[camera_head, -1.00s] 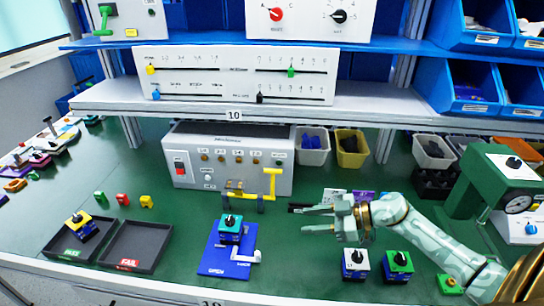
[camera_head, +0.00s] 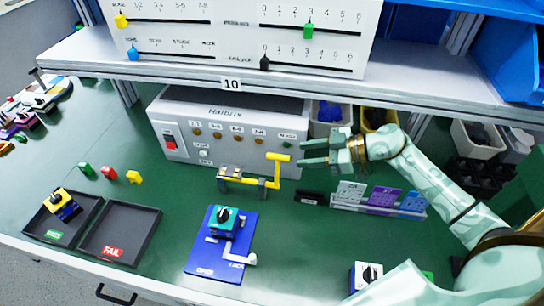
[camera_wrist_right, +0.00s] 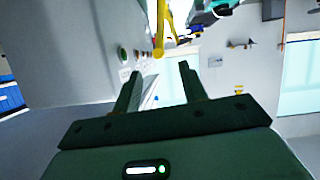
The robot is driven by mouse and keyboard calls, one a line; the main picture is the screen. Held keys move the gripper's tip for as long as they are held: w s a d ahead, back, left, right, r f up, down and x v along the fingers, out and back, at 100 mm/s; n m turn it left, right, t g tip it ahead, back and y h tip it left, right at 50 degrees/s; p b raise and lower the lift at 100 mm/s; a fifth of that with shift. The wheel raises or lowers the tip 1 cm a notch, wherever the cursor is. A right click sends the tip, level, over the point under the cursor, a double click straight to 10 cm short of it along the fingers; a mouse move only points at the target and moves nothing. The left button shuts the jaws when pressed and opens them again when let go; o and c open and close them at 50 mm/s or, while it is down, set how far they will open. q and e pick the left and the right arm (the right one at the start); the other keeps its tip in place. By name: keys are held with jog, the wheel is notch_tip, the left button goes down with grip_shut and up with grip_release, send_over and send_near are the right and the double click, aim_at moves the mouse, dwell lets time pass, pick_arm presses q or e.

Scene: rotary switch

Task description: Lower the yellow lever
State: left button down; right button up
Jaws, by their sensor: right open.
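In the right wrist view the lever (camera_wrist_right: 160,32) shows just beyond the two open fingers (camera_wrist_right: 157,80). I cannot tell whether a finger touches it. My left gripper is not in view.
A blue board (camera_head: 205,255) with a teal switch block (camera_head: 224,220) lies in front. Two black trays (camera_head: 128,226) are at the left. A card rack (camera_head: 375,205) stands right of the lever. The shelf edge (camera_head: 180,75) overhangs behind.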

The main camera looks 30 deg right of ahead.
aim_at(281, 157)
jog(key=b+x, duration=0.2)
jog(key=x, duration=0.8)
jog(key=shift+w+a+f, duration=0.15)
jog(key=shift+a+f, duration=0.05)
grip_shut()
